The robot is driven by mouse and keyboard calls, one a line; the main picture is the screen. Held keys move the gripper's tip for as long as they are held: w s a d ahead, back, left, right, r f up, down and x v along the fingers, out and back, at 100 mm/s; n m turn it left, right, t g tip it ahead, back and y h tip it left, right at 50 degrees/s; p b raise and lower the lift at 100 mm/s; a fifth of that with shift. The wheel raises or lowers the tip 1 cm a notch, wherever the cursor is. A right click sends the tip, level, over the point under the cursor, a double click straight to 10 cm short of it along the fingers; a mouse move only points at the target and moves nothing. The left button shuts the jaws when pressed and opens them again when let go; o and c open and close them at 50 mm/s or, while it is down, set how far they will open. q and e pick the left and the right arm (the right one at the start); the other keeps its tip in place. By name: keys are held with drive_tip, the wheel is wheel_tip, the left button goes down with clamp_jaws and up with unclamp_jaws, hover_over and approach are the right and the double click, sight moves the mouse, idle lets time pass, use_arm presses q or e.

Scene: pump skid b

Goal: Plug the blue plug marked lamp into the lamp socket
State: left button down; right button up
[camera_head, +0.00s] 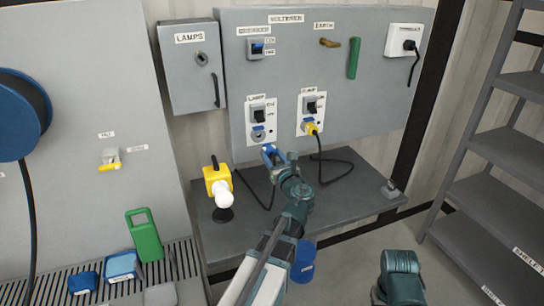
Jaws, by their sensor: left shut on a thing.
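My left gripper (277,158) is shut on the blue plug (269,151), in front of the panel and just below and right of the lamp socket (258,134). The plug looks apart from the socket, but the exact gap is hard to judge. Its marking is too small to read. The lamp socket is round and grey, under a switch on a white plate labelled LAMP (257,98). A black cable runs from near the yellow lamp (217,182) towards the plug. Only a teal part of my right arm shows at lower right; its gripper is out of view.
A yellow plug (311,128) sits in the pump socket to the right, its black cable looping over the grey bench (350,205). A grey LAMPS cabinet (190,70) hangs at left. A blue container (302,265) stands below the bench. Grey shelves (515,150) stand at right.

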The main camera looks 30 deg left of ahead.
sight(273, 157)
use_arm(q)
drive_tip(key=shift+x, duration=2.85)
drive_tip(key=shift+x, duration=1.4)
drive_tip(key=shift+c, duration=1.4)
unclamp_jaws()
drive_tip(key=shift+s, duration=0.1)
drive_tip(key=v, duration=1.3)
drive_tip(key=shift+s+d, duration=0.2)
drive_tip(key=shift+d, duration=0.15)
